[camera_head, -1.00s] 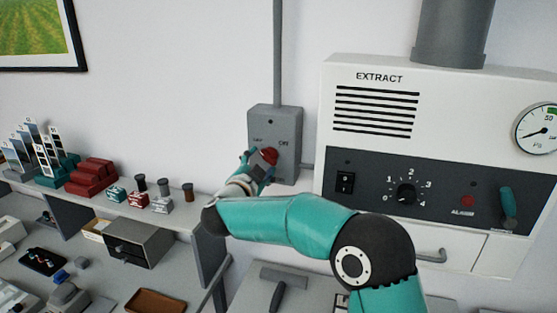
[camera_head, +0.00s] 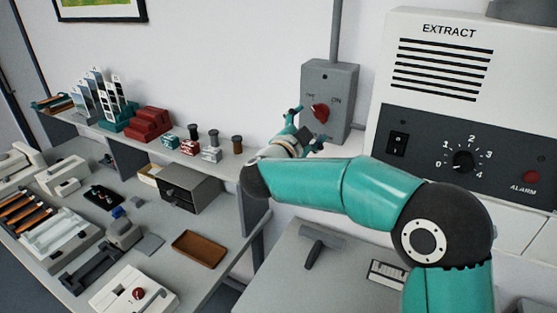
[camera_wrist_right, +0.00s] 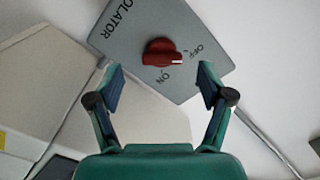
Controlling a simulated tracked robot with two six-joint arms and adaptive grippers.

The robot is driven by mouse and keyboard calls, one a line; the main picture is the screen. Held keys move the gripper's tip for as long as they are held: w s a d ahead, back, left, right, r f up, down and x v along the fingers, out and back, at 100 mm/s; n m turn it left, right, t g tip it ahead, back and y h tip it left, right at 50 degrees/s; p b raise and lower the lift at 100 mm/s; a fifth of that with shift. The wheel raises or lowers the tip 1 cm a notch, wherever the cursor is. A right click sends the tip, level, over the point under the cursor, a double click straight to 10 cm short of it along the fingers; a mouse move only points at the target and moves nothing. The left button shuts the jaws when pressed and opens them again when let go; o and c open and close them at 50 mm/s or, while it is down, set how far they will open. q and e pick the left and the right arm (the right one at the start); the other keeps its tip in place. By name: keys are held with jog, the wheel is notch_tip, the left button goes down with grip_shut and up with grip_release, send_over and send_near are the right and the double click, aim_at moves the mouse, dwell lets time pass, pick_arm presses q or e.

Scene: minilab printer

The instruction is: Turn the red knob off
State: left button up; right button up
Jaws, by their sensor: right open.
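The red knob (camera_head: 320,111) sits on a grey switch box (camera_head: 341,74) on the wall, with OFF and ON labels above it. My right gripper (camera_head: 311,125) is open just in front of and below the knob. In the wrist view its fingers (camera_wrist_right: 159,77) are spread on either side, apart from the knob, with nothing between them. My left gripper is out of view.
The white extractor unit (camera_head: 440,80) with its dark dial panel is close on the right. A shelf with red blocks (camera_head: 149,124) and small bottles is on the left, above a grey drawer box (camera_head: 188,187). A brown tray (camera_head: 200,248) lies on the bench.

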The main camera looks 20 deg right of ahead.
jog(key=b+v, duration=0.3)
jog(key=v, duration=1.2)
jog(key=shift+a, duration=0.25)
dwell(0.6)
dwell(0.4)
jog(key=v, duration=1.2)
jog(key=shift+w, duration=0.1)
